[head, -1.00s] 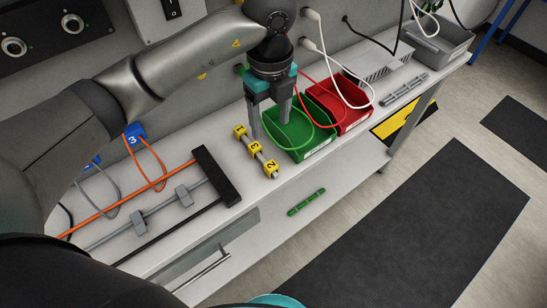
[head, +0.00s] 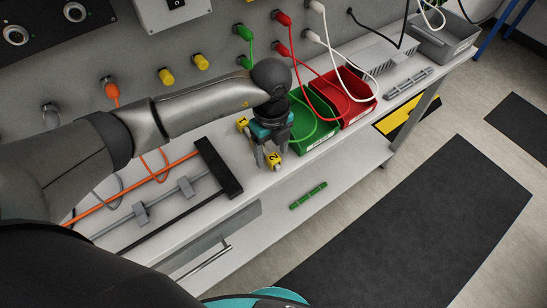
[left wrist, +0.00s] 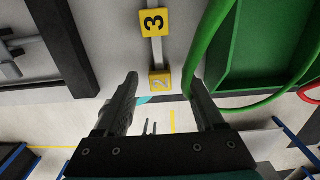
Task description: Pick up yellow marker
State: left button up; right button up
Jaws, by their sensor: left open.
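Yellow markers, numbered cubes on a grey rail, lie on the bench's front part. The marker with a 2 (head: 273,159) is at the rail's near end; it also shows in the left wrist view (left wrist: 160,80). The marker with a 3 (left wrist: 155,23) is farther along the rail. Another yellow marker (head: 242,124) shows behind my gripper. My left gripper (head: 269,157) is open and low over the rail. In the left wrist view, its fingers (left wrist: 161,86) stand on either side of the 2 marker, with visible gaps. My right gripper is not in view.
A green bin (head: 318,136) and a red bin (head: 357,117) stand right of the gripper, with cables hanging over them. A black bar (head: 218,168) with rods lies to its left. A green strip (head: 308,196) sits lower, beyond the bench edge.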

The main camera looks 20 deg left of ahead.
pick_arm(q)
grip_shut()
dwell(0.5)
